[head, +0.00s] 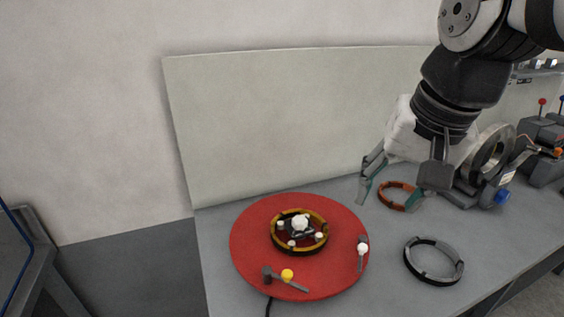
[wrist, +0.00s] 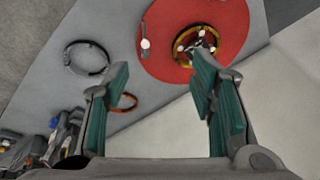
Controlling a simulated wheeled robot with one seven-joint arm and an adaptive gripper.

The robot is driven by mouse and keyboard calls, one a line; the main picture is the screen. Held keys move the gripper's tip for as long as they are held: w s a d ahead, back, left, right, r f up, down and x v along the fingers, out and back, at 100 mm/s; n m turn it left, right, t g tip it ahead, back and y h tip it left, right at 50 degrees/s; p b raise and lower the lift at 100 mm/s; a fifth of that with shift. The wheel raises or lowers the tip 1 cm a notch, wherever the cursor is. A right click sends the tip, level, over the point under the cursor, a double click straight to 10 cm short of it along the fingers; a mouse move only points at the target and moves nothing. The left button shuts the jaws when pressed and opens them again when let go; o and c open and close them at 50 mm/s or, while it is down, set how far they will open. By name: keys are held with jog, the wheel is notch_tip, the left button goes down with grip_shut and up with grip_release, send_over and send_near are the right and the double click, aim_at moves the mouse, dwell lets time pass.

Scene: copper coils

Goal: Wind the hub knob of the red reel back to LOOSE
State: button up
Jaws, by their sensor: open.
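The red reel (head: 250,255) is a flat red disc lying on the grey table, with a black and amber ring (head: 321,246) at its middle. The hub knob (head: 299,222) is white and sits inside that ring, with small white pegs around it. In the wrist view the red reel (wrist: 165,62) is at the top, with the ring and hub (wrist: 196,44) on its right part. My gripper (head: 388,196) is open and empty, above the table to the right of the reel. Its teal-padded fingers also show in the wrist view (wrist: 160,95). Any LOOSE marking is too small to read.
A white-knobbed lever (head: 362,250) and a yellow-knobbed lever (head: 287,275) lie on the disc. A copper coil (head: 393,204) lies below my gripper. A grey ring (head: 434,280) lies front right. Machinery (head: 492,160) stands at right; a pale panel (head: 270,120) stands behind.

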jog(key=w+a+f+m+g+b, duration=0.1)
jog(key=w+a+f+m, duration=0.15)
jog(key=w, duration=0.35)
jog(key=w+a+f+m+g, duration=0.1)
jog(key=w+m, duration=0.2)
jog(key=w, duration=0.3)
jog(key=m+g+b, duration=0.2)
jog(key=m, duration=0.2)
send_near(301, 219)
jog(key=shift+m+h, duration=0.25)
jog(key=shift+h, duration=0.05)
jog(key=f, duration=0.9)
jog(key=shift+s+a+p, duration=0.15)
jog(key=shift+a+p, duration=0.1)
jog(key=shift+p, duration=0.15)
jog(key=shift+c, duration=0.2)
jog(key=shift+r, duration=0.1)
jog(key=c, duration=1.1)
